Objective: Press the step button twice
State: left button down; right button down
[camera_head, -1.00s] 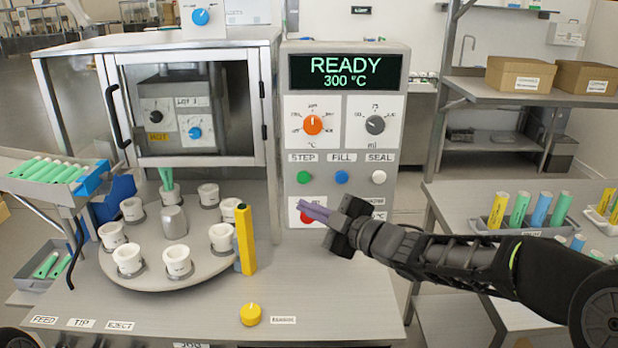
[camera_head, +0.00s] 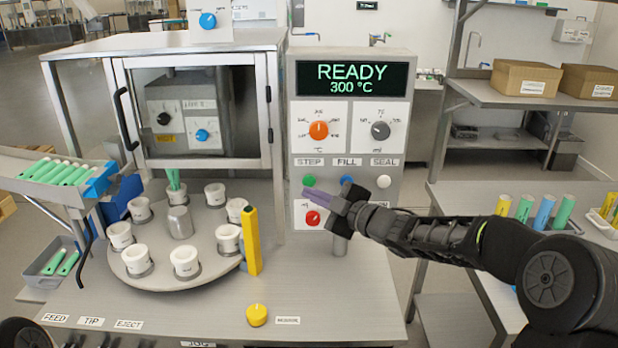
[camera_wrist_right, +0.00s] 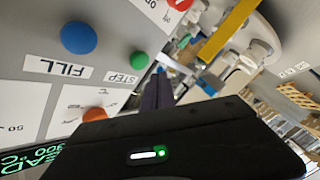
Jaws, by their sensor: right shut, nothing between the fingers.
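The control panel (camera_head: 392,170) has a green button (camera_head: 309,181) under the STEP label (camera_head: 309,162). The green button also shows in the right wrist view (camera_wrist_right: 138,60), beside the purple fingers. My right gripper (camera_head: 306,193) is shut and empty. Its purple fingertips are just below the green button in the head view; I cannot tell whether they touch the panel. My left gripper is not in view.
A white SEAL button (camera_head: 384,181) and a red button (camera_head: 313,217) are near the fingers. A round turntable (camera_head: 205,262) with several white cups stands left of the panel. A yellow post (camera_head: 251,240) stands at its edge. The front table is mostly clear.

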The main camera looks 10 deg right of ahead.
aim_at(309, 181)
jog(key=shift+w+d, duration=0.2)
jog(key=shift+w, duration=0.5)
jog(key=shift+w, duration=0.15)
dwell(1.5)
jog(key=shift+w+p, duration=0.25)
jog(key=shift+p, duration=0.05)
